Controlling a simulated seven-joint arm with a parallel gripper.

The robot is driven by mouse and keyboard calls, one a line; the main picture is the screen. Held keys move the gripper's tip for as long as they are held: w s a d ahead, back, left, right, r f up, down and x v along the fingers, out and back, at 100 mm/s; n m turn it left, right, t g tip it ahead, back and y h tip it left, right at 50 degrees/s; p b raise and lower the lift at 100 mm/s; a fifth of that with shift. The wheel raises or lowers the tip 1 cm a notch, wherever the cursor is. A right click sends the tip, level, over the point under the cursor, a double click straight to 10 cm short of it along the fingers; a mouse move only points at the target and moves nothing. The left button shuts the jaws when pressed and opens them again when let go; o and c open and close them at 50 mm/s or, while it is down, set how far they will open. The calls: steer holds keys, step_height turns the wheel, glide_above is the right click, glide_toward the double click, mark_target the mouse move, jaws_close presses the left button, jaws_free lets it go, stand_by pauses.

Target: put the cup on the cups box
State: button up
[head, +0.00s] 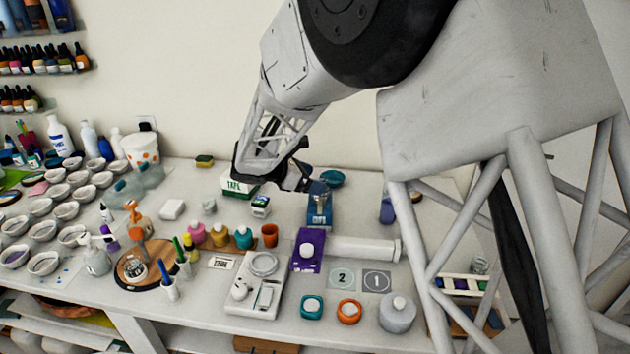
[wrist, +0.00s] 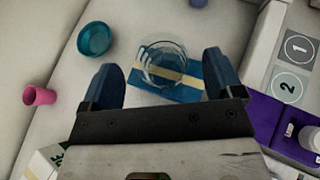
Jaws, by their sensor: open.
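The clear cup (wrist: 163,60) shows in the wrist view over the blue cups box (wrist: 190,92), which has a pale yellow stripe seen through the glass. In the head view the cup (head: 320,198) appears upright on the blue box (head: 319,222); exact contact beneath it is hard to see. My gripper (wrist: 160,80) is open, its two blue fingers apart on the left and right of the cup, with visible gaps. In the head view my gripper (head: 303,180) is just above and behind the box, partly hidden by its own wrist.
A teal bowl (head: 332,178) and a TAPE box (head: 238,187) stand close to the cups box. Small bowls crowd the left.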

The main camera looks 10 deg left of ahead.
steer(key=v, duration=1)
steer(key=shift+a+r, duration=0.15)
steer(key=shift+a, duration=0.05)
steer(key=shift+s, duration=0.1)
stand_by(0.4)
steer(key=s+d+r+m+g+y, duration=0.25)
steer(key=s+d+m, duration=0.3)
steer(key=d, duration=0.75)
steer(key=s+d+r+m+g+y, duration=0.2)
steer(key=s+d+r+m, duration=0.4)
steer(key=d, duration=0.6)
steer(key=s+d+f+m+y, duration=0.1)
steer(key=s+d+m, duration=0.3)
steer(key=s, duration=0.4)
steer(key=s+d+f+m+y, duration=0.1)
steer(key=s+d+m+y, duration=0.2)
steer(key=s, duration=0.5)
steer(key=s+d+f+m+y, duration=0.2)
steer(key=s+d+m, duration=0.3)
steer(key=s, duration=0.4)
steer(key=shift+d+m+t, duration=0.35)
steer(key=shift+d+t, duration=0.1)
steer(key=shift+d, duration=0.2)
